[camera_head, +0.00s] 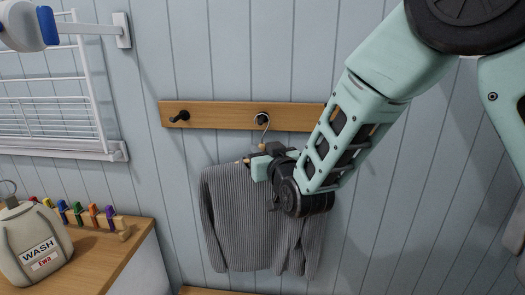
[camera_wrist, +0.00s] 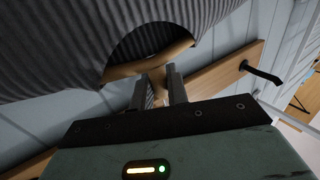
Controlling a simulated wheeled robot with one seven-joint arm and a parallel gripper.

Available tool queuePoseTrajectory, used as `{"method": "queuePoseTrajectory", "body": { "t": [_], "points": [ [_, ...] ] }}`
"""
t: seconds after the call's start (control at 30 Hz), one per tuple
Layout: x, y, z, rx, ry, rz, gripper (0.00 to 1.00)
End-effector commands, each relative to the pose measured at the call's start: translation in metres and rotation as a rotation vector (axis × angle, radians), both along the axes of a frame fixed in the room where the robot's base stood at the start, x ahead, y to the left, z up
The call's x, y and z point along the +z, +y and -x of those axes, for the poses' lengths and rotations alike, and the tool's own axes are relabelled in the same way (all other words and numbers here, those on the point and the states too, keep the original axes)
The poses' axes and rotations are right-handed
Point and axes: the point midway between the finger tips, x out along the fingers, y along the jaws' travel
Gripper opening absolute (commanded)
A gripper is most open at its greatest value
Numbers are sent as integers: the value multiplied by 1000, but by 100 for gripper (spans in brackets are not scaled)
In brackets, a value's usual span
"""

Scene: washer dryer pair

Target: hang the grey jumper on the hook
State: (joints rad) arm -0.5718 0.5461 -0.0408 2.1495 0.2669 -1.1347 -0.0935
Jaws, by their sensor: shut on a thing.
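The grey jumper (camera_head: 235,215) is on a wooden hanger with a metal hook (camera_head: 264,124), in front of the panelled wall. In the wrist view the jumper (camera_wrist: 70,40) fills the upper left, with the wooden hanger (camera_wrist: 140,68) in its neck. My gripper (camera_wrist: 162,90) is shut on the hanger at the neck; my gripper also shows in the head view (camera_head: 268,165). The hanger's metal hook is at the dark peg (camera_head: 261,118) on the wooden rail. I cannot tell whether it rests on the peg or only overlaps it.
The wooden rail (camera_head: 220,113) has another, empty dark peg (camera_head: 180,117) at left. A white drying rack (camera_head: 60,150) is on the wall further left. A wash bag (camera_head: 32,240) and coloured pegs (camera_head: 92,217) stand on a wooden top (camera_head: 105,262) at lower left.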

Motion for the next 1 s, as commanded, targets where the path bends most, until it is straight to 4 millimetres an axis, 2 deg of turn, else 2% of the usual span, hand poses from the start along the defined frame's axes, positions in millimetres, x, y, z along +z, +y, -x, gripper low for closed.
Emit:
{"method": "queuePoseTrajectory", "body": {
  "t": [0.03, 0.07, 0.1, 0.13, 0.43, 0.57, 0.77, 1.0],
  "points": [
    [2, 0, 0, 0, -4, -1, 0],
    [2, 0, 0, 0, -4, -1, 24],
    [2, 0, 0, 0, -4, -1, 35],
    [2, 0, 0, 0, -3, -1, 41],
    [-1, -1, 1, 0, 2, 1, 41],
    [-2, -3, 11, 1, 2, 1, 41],
    [-2, -15, 49, 1, 0, 0, 41],
    [-2, -31, 104, 2, -2, -1, 41]
  ]
}}
